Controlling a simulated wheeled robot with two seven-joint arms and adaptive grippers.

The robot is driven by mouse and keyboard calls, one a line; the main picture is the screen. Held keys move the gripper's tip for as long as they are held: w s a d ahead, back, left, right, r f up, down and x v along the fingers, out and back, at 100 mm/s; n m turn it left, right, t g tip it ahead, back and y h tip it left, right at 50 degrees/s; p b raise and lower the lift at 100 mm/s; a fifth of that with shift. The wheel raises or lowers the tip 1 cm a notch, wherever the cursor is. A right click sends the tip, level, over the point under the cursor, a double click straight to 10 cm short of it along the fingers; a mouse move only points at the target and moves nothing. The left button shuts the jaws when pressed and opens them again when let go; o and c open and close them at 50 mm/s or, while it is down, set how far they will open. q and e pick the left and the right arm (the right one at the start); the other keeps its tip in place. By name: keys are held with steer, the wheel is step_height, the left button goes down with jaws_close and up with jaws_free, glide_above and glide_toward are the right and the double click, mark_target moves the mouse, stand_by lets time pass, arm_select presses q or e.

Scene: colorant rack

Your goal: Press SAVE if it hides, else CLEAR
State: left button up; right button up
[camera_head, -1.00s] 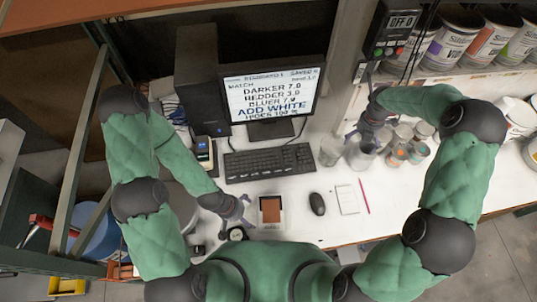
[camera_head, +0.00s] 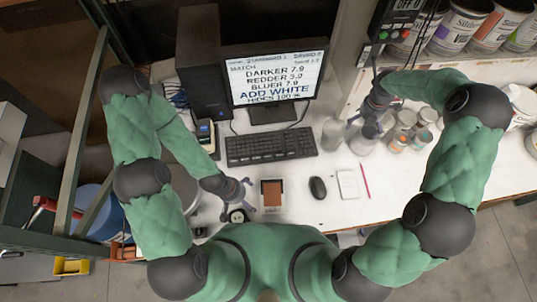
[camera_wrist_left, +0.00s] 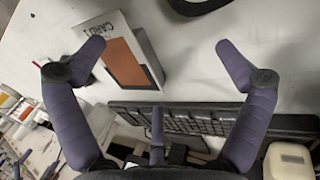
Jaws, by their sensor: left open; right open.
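The monitor (camera_head: 275,75) reads MATCH, DARKER, REDDER, BLUER, ADD WHITE in blue, and a bottom line that looks like HIDES 100 %. I cannot make out a SAVE or CLEAR label in any view. My left gripper (camera_head: 243,196) is open and empty just left of the card. My right gripper (camera_head: 368,112) is open near the clear jars.
A black keyboard (camera_head: 270,147) lies below the monitor. A mouse (camera_head: 317,188), a notepad (camera_head: 347,184) and a pink pencil (camera_head: 365,181) lie to the right. Several jars (camera_head: 397,140) stand by my right gripper. A control box (camera_head: 400,22) hangs top right. A small device (camera_head: 206,135) stands left of the keyboard.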

arm_select(q)
jaws_close()
stand_by(0.4)
stand_by(1.2)
